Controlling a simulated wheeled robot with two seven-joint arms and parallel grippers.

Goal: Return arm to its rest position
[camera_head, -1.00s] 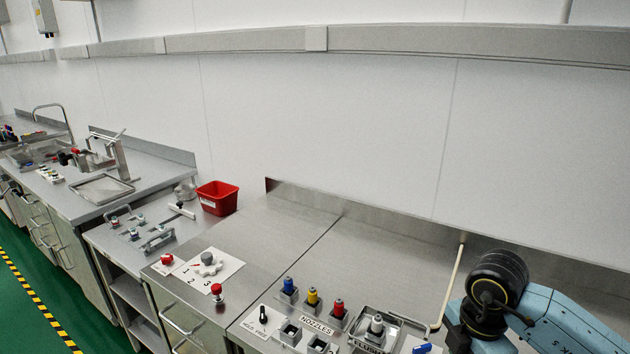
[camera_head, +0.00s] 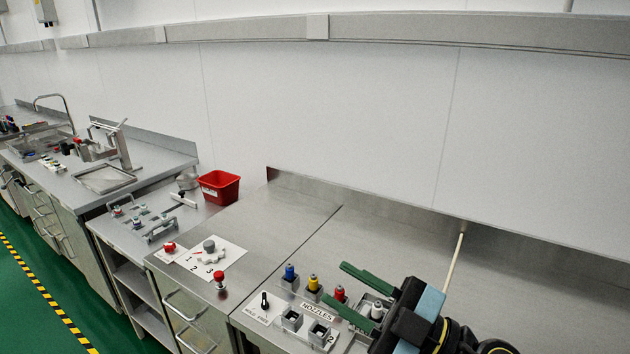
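My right gripper (camera_head: 354,294) reaches in from the lower right, over the nozzle area of the steel counter. Its two green fingers are spread apart and point left, with nothing seen between their tips. The red nozzle (camera_head: 339,294) shows between the fingers, and I cannot tell whether either finger touches anything. The blue nozzle (camera_head: 290,272) and the yellow nozzle (camera_head: 313,283) stand in their holders just left of the fingertips. A grey-white nozzle (camera_head: 377,310) shows close to the gripper body. My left gripper is not in view.
A black switch (camera_head: 265,301) and empty square holders (camera_head: 292,320) sit near the front edge. A rotary knob on a numbered plate (camera_head: 232,258), red buttons (camera_head: 219,279) and a red bin (camera_head: 219,187) stand farther left. The counter (camera_head: 300,215) behind is clear.

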